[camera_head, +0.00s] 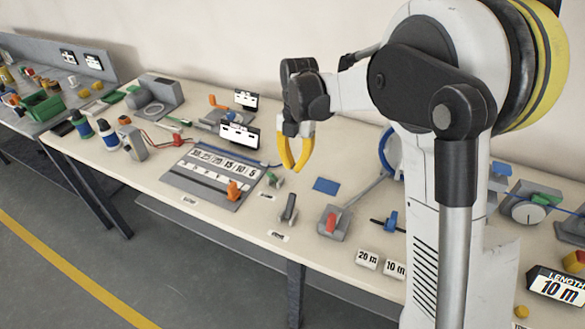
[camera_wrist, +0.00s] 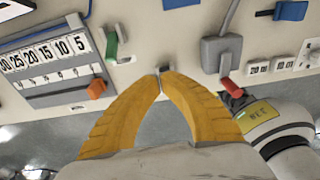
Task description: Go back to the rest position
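My gripper (camera_head: 294,169) has yellow fingers and hangs above the worktable (camera_head: 330,262), over its middle part. In the wrist view the two fingertips of my gripper (camera_wrist: 160,75) come together, and I see nothing held between them. A dark lever (camera_head: 289,208) stands on the table beyond the tips; in the wrist view only its top (camera_wrist: 166,69) shows and the fingers hide the rest. My arm reaches in from the right in the head view.
A numbered panel (camera_head: 213,176) with an orange knob (camera_head: 234,190) lies left of my gripper. A grey switch with a red handle (camera_head: 331,221) and a blue pad (camera_head: 326,186) lie to the right. Bottles (camera_head: 108,134) stand at the table's left end.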

